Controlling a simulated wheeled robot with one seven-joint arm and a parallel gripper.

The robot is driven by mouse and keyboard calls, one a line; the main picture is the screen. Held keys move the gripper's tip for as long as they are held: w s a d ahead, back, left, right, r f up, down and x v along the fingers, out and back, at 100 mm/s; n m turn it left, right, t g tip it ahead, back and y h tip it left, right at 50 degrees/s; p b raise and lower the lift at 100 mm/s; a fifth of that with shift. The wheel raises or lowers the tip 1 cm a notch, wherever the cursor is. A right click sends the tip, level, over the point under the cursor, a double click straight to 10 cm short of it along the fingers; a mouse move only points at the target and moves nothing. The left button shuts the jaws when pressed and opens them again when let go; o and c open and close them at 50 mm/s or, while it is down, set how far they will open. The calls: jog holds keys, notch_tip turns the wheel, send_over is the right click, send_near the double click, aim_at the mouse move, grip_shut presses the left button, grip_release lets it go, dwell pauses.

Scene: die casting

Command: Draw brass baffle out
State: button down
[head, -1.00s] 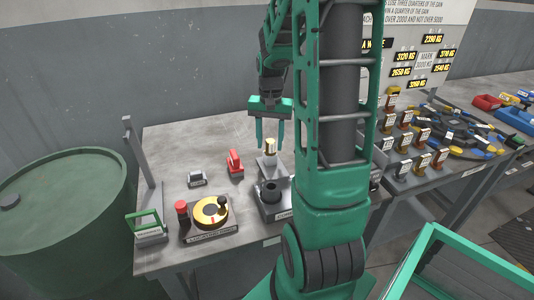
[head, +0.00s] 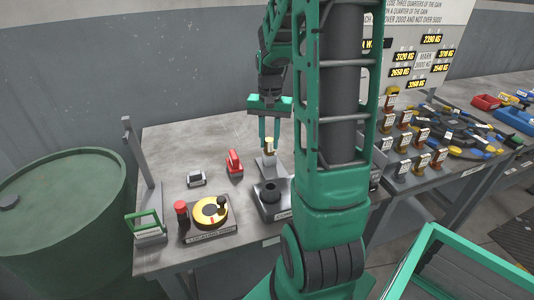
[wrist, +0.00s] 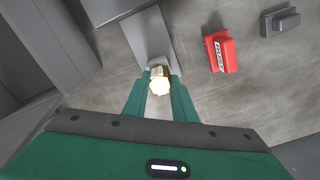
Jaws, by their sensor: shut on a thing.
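The brass baffle (head: 269,145) is a small pale-gold piece at the top of a grey stand (head: 272,167) on the table. In the wrist view the baffle (wrist: 159,81) sits between my fingertips, with the grey stand (wrist: 152,38) just beyond it. My gripper (head: 269,139) comes down from above and is shut on the baffle. The fingers (wrist: 160,92) press on it from both sides. I cannot tell whether the baffle is still seated in the stand; its lower part is hidden.
A red block (head: 234,162) and a small grey block (head: 196,178) lie left of the stand. A dark socketed box (head: 270,207) is in front. A yellow dial (head: 210,211) and green-framed piece (head: 148,228) are at the front left. Labelled blocks (head: 407,137) crowd the right.

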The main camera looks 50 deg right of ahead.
jog(key=shift+r, duration=0.5)
jog(key=shift+r, duration=2.25)
